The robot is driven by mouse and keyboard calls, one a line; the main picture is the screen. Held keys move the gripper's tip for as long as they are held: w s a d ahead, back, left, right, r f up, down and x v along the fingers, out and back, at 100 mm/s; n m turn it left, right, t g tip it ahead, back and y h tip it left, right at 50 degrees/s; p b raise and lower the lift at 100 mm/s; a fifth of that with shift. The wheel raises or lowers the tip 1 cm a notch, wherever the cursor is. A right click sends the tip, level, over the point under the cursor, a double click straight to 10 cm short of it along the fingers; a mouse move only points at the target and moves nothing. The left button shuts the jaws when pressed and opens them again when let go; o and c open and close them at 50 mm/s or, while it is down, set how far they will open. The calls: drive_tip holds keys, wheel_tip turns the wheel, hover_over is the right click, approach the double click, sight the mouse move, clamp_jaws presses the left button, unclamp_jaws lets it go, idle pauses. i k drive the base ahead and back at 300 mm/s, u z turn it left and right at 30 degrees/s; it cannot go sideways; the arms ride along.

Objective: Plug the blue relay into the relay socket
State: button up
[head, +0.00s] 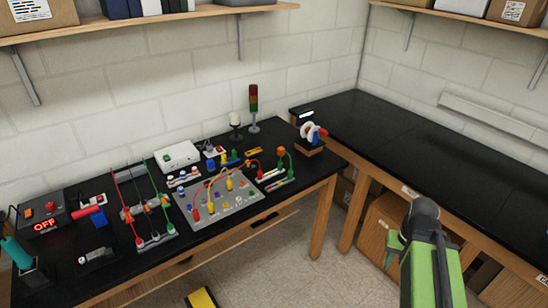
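A small blue block (101,219) on the left part of the black bench looks like the blue relay, next to a red cylinder. A small light-grey and dark part (98,257) lies in front of it near the bench's front edge; I cannot tell whether it is the relay socket. Another small blue piece (211,163) stands by the white box, too small to identify. My green arm with its dark joint is at the lower right, well away from these things. My gripper's fingers do not show.
A control box with a lit OFF display (44,224) stands at far left. A frame with red and green rods (148,240) and a grey panel with coloured cables (215,205) fill the bench middle. The right-hand bench (430,140) is clear. A yellow-black object (202,299) is below.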

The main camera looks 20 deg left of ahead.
sight(210, 163)
drive_tip(key=z, duration=0.15)
drive_tip(key=i, duration=2.45)
drive_tip(key=u, duration=4.7)
drive_tip(key=i, duration=0.15)
drive_tip(key=z, duration=1.65)
drive_tip(key=k, duration=0.15)
drive_tip(key=u, duration=0.7)
drive_tip(key=i, duration=1.5)
drive_tip(key=u, duration=0.05)
